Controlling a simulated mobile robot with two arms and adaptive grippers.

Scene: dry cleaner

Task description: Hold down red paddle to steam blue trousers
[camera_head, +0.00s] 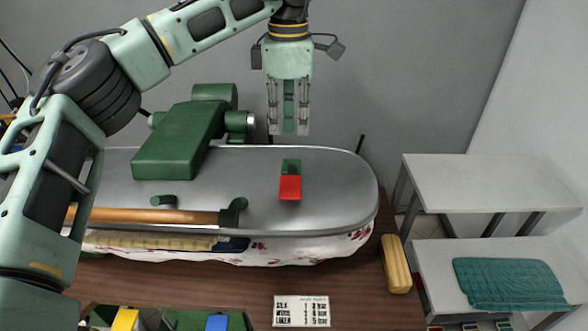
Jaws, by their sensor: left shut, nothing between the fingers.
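The red paddle (290,187) sits on a small green mount on top of the grey press lid (335,185). The lid lies down over a padded floral board (300,250). A dark blue strip of cloth (235,244) shows between lid and board, perhaps the blue trousers; most of it is hidden under the lid. My left gripper (289,132) is shut and empty, pointing down. In the picture it hangs above the paddle, apart from it. My right gripper is not in view.
A wooden handle bar (160,216) runs along the lid's front, and a green arm block (180,140) rises behind. A card (301,311) lies on the brown table front. At right, a white two-level shelf holds a folded teal cloth (510,283).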

